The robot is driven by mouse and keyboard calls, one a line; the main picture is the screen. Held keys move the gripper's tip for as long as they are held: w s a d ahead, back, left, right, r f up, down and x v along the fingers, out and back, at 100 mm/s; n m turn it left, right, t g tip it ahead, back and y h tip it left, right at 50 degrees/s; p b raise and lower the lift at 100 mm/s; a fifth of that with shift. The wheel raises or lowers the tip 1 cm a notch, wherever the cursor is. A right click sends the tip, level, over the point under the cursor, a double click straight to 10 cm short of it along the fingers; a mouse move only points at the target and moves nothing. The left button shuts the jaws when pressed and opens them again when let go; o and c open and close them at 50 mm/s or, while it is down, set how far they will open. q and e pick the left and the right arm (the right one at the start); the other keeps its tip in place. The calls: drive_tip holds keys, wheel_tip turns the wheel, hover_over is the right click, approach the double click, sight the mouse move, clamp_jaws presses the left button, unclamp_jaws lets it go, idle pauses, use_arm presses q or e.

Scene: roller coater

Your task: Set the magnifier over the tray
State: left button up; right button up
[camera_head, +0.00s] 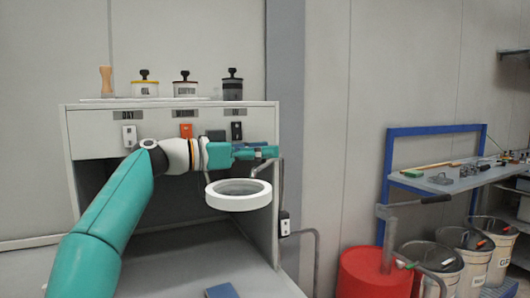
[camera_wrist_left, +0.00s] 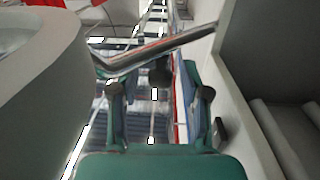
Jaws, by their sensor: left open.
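The magnifier (camera_head: 238,186), a thick white ring, hangs level at the right of the cabinet opening on a bent metal arm (camera_head: 281,180). My left gripper (camera_head: 268,152) is just above and behind the ring, beside the metal arm. In the left wrist view my left gripper (camera_wrist_left: 160,92) is open, with nothing between its fingers. The magnifier's rim (camera_wrist_left: 45,95) fills the left side there, and the metal bar (camera_wrist_left: 165,48) crosses beyond the fingertips. I cannot make out a tray for certain; a dark blue object (camera_head: 222,291) shows at the bottom edge. My right gripper is out of view.
The white cabinet (camera_head: 88,131) has jars and a wooden-handled tool on top, and small switches on its front. A red drum (camera_head: 373,275), a black-handled lever (camera_head: 418,202) and several bins stand at the right. A blue-framed bench (camera_head: 450,184) holds tools.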

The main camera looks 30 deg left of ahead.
use_arm(q)
drive_tip(key=v, duration=1.1)
drive_tip(key=shift+s, duration=0.3)
drive_tip(key=shift+a, duration=0.15)
